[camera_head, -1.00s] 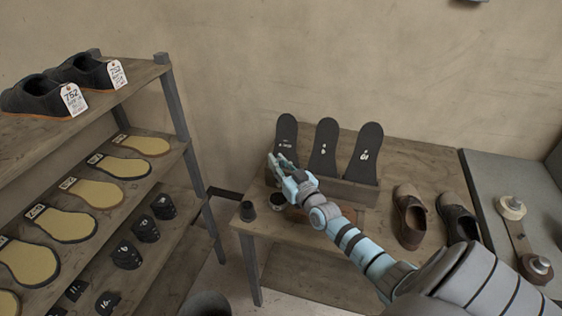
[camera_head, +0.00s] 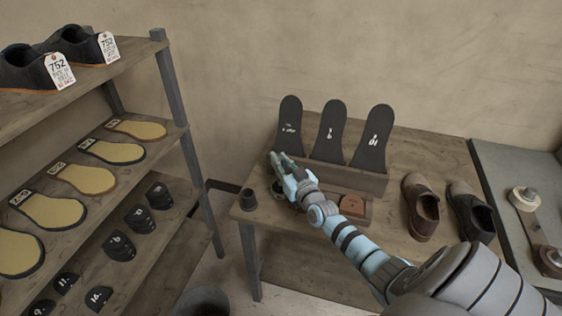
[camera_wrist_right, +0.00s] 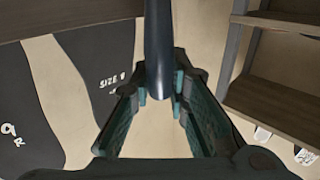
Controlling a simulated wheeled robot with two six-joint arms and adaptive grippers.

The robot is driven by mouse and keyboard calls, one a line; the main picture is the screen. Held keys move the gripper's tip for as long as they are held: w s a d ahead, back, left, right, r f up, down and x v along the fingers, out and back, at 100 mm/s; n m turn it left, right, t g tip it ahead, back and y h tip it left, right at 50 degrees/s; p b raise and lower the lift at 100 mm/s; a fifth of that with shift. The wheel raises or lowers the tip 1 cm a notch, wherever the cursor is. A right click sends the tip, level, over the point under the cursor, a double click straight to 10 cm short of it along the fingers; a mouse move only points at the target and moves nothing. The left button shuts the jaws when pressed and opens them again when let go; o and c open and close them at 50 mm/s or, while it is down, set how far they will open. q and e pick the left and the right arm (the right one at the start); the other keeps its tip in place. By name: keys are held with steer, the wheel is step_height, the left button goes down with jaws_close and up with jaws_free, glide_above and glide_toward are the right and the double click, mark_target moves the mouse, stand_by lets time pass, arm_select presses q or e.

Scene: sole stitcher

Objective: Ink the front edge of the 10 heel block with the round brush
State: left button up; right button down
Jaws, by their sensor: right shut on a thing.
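My right gripper (camera_head: 277,160) is shut on a dark round rod, apparently the round brush's handle (camera_wrist_right: 158,45), which runs up between its fingers in the wrist view. The bristles are not seen. In the head view the gripper is at the bench's left, before the sole rack, over a small dark pot (camera_head: 277,190) that it partly hides. Several black heel blocks (camera_head: 118,245) stand on the lower left shelves; one at the bottom (camera_head: 98,297) has a number like 10 or 16, too small to be sure. My left gripper is not in view.
A wooden rack (camera_head: 350,178) holds three dark soles at the bench's back. A brown rounded piece (camera_head: 352,205) sits in a low tray beside my arm.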

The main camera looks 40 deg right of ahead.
steer(key=shift+f+b, duration=0.4)
steer(key=shift+f, duration=0.05)
stand_by(0.6)
steer(key=shift+s+f, duration=0.1)
steer(key=shift+f, duration=0.05)
stand_by(1.5)
step_height(320, 180, up, 7)
steer(key=p, duration=0.7)
steer(key=shift+r, duration=0.2)
steer(key=shift+f, duration=0.15)
